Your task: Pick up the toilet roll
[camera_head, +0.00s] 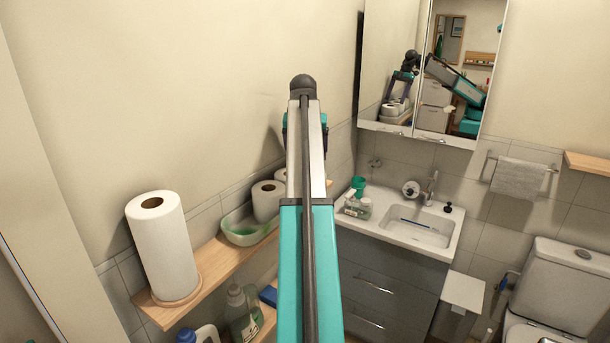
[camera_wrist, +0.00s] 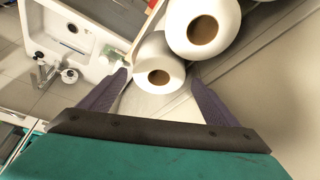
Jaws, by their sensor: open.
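Two white toilet rolls stand close together on a wooden wall shelf, the front one (camera_head: 267,203) partly in front of the other (camera_head: 281,175). My arm hides part of this area in the head view. In the wrist view, one toilet roll (camera_wrist: 157,52) lies between my gripper's fingertips in the picture, with its brown core facing the camera. A second, larger-looking roll (camera_wrist: 212,12) is just above and right of it.
A paper towel roll (camera_head: 165,245) and a green bowl (camera_head: 247,230) share the shelf (camera_head: 215,262). Bottles (camera_head: 242,312) stand below. The wall is close behind.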

